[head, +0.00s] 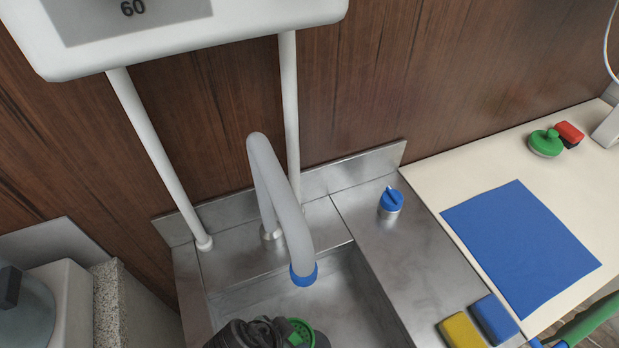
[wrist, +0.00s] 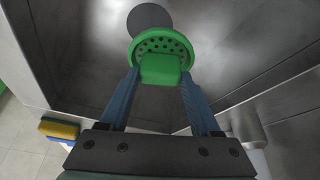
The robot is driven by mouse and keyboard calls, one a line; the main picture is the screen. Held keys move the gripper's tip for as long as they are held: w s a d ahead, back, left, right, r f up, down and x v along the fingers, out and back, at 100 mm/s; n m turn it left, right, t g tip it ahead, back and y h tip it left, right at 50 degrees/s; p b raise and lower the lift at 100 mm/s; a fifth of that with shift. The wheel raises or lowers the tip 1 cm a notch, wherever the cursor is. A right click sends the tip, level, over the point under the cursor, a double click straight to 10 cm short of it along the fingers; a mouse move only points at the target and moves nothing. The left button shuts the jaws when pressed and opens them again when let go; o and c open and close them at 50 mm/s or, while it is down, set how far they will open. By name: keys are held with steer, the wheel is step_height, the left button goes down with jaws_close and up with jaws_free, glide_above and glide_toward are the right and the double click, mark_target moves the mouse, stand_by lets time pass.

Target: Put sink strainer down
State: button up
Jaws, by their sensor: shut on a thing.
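The sink strainer (wrist: 160,44) is a green round disc with dark holes and a block-shaped grip. My gripper (wrist: 160,74) is shut on that grip, with one blue finger on each side. In the head view, part of the green strainer (head: 300,330) shows beside my dark wrist at the bottom edge, over the sink basin (head: 335,290). In the wrist view, a dark round patch (wrist: 149,16), which looks like the drain, lies on the basin floor just beyond the strainer and is partly hidden by it. The strainer appears above the floor; the exact gap is unclear.
A grey tap (head: 280,200) with a blue tip arches over the basin close to my wrist. A blue-topped knob (head: 390,200), a yellow sponge (head: 461,331) and a blue sponge (head: 494,318) are on the steel ledge to the right. A blue mat (head: 520,245) lies beyond.

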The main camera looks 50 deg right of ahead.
mark_target(309, 343)
steer(key=s+m, duration=0.1)
steer(key=d+f+m+g, duration=0.1)
steer(key=s+d+m, duration=0.1)
steer(key=m, duration=0.1)
steer(key=shift+s+d+f+g+y, duration=0.15)
steer(key=shift+s+f+g+y, duration=0.15)
steer(key=shift+s+f, duration=0.1)
steer(key=shift+m, duration=0.3)
step_height(309, 343, down, 5)
steer(key=shift+f, duration=0.1)
steer(key=shift+f+b, duration=0.4)
steer(key=shift+f, duration=1.9)
steer(key=shift+f, duration=0.2)
steer(key=o, duration=1.5)
steer(key=shift+r, duration=0.1)
steer(key=shift+r, duration=0.15)
steer(key=v, duration=1.2)
steer(key=shift+d, duration=0.1)
